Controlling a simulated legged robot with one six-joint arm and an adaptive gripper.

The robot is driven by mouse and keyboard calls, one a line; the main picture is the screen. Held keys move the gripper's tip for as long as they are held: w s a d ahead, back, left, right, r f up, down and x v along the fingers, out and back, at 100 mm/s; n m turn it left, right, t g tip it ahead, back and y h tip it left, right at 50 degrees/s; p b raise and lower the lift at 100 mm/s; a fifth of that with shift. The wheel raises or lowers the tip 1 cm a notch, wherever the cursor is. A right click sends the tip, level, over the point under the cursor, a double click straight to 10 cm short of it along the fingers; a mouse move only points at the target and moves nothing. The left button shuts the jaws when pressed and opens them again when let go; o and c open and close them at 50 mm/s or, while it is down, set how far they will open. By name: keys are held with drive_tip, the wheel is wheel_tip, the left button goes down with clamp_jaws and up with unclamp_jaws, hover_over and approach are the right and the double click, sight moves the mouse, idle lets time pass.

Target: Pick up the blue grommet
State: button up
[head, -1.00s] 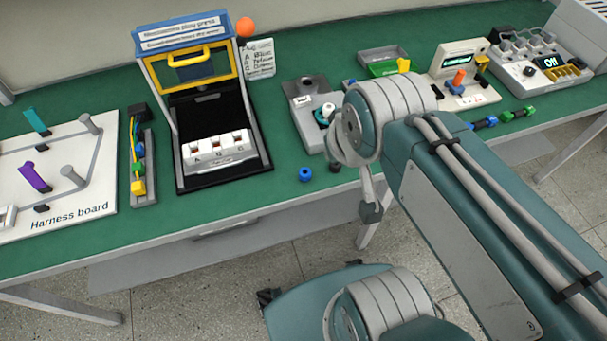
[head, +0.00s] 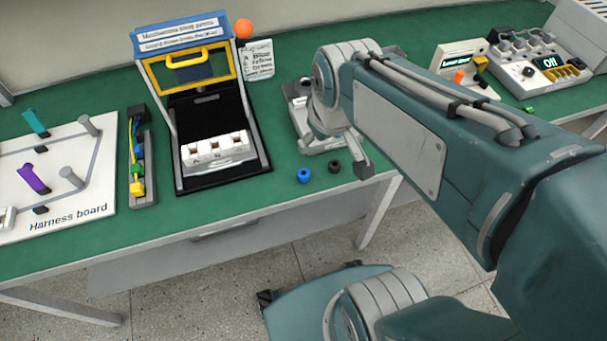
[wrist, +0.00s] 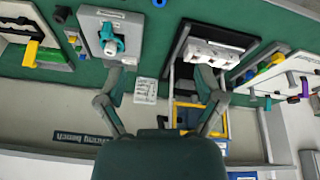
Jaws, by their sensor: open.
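A black grommet (head: 335,167) lies between the blue one and my gripper. The press (head: 178,130) stands behind left, with a grey fixture (head: 300,105) behind my arm. The harness board (head: 65,160) is at far left. Bench around the blue grommet is clear.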

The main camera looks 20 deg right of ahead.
drive_tip(key=w+f+n+g, duration=0.2)
drive_tip(key=w+f+n, duration=0.1)
drive_tip(key=w+f, duration=0.4)
drive_tip(key=n+g, duration=0.2)
drive_tip(key=n, duration=0.1)
hover_over(304, 173)
drive_tip(key=f, duration=1.2)
drive_tip(key=shift+w+d+f, duration=0.2)
drive_tip(key=shift+w+f, duration=0.1)
drive_tip(key=shift+f, duration=0.1)
drive_tip(key=f, duration=0.4)
drive_tip(key=shift+s+a+f, duration=0.1)
drive_tip(key=shift+s+a, duration=0.15)
drive_tip(key=shift+s, duration=0.05)
drive_tip(key=shift+f, duration=0.6)
drive_tip(key=c, duration=0.9)
